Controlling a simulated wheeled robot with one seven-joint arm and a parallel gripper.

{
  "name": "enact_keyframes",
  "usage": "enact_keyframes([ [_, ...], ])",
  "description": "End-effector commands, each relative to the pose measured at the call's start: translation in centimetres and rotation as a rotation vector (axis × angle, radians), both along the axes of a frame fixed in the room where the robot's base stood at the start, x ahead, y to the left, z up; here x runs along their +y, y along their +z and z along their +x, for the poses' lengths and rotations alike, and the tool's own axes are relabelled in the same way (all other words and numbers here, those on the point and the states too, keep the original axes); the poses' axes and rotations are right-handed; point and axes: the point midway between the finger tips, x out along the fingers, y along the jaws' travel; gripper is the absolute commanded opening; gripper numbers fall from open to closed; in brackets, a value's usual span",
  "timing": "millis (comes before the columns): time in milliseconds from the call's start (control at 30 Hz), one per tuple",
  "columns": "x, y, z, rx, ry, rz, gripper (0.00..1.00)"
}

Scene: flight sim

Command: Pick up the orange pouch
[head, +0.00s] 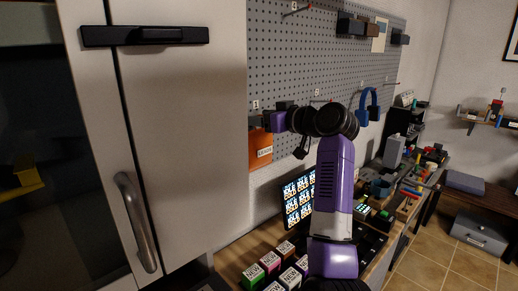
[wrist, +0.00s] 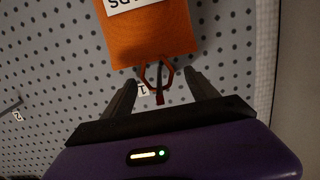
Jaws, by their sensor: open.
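The orange pouch (head: 260,148) with a white label hangs against the grey pegboard, just right of the white cabinet. In the wrist view the pouch (wrist: 149,34) fills the upper middle, with an orange loop and a dark hook at its edge. My gripper (wrist: 160,88) is open, its two dark fingers on either side of the loop, with no clear contact visible. In the head view my gripper (head: 256,122) is beside the top of the pouch, its fingers small and partly hard to make out.
The white cabinet (head: 190,130) with dark and metal handles stands close on the left. The pegboard (head: 300,70) holds blue headphones (head: 368,105) and other hung items. Below, a workbench carries a lit screen (head: 298,198), several small boxes (head: 270,262) and tools.

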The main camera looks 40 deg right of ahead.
Motion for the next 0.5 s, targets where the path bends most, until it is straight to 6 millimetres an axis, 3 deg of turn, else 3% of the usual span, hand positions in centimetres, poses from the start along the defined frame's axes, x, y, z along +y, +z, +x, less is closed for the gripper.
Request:
enact_keyframes([
  [33, 0.0, -0.01, -0.01, 0.0, 0.0, 0.0, 0.64],
  [367, 0.0, -0.02, -0.03, 0.0, 0.0, 0.0, 0.0],
  [500, 0.0, -0.02, -0.03, 0.0, 0.0, 0.0, 0.0],
])
